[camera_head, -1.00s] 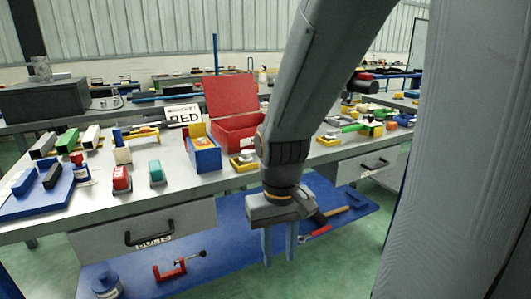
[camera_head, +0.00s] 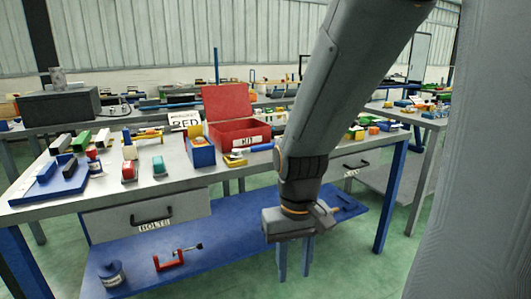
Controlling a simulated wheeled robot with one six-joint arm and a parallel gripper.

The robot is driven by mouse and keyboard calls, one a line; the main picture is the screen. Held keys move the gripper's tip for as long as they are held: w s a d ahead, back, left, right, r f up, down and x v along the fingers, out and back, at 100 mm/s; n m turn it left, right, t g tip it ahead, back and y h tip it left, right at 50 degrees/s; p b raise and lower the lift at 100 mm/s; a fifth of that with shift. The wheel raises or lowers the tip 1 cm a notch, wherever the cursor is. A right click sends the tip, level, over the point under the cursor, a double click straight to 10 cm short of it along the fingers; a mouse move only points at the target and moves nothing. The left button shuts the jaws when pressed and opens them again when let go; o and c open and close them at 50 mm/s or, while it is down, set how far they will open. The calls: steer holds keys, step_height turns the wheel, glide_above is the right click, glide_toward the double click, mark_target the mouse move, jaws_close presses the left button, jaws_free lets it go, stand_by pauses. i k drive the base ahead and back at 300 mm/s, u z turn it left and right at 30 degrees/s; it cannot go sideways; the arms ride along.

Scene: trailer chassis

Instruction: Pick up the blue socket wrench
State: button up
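My gripper (camera_head: 295,258) points down in front of the workbench's front edge, beside the blue lower shelf. Its two fingers are apart with nothing between them. No thing is clearly recognisable as the blue socket wrench. A blue elongated thing (camera_head: 262,147) lies on the bench top in front of the red toolbox, and my arm hides what is to its right. A tool (camera_head: 346,203) lies at the right end of the lower shelf, partly hidden by my gripper; its kind is too small to tell.
The workbench (camera_head: 60,211) carries an open red toolbox (camera_head: 228,101), a blue box (camera_head: 201,154) and staplers. A drawer (camera_head: 150,219) is below. The lower shelf (camera_head: 225,248) holds a red clamp (camera_head: 170,262) and a jar (camera_head: 111,275).

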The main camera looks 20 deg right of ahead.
mark_target(237, 155)
steer(key=z, duration=1.4)
steer(key=i, duration=1.25)
steer(key=u, duration=1.4)
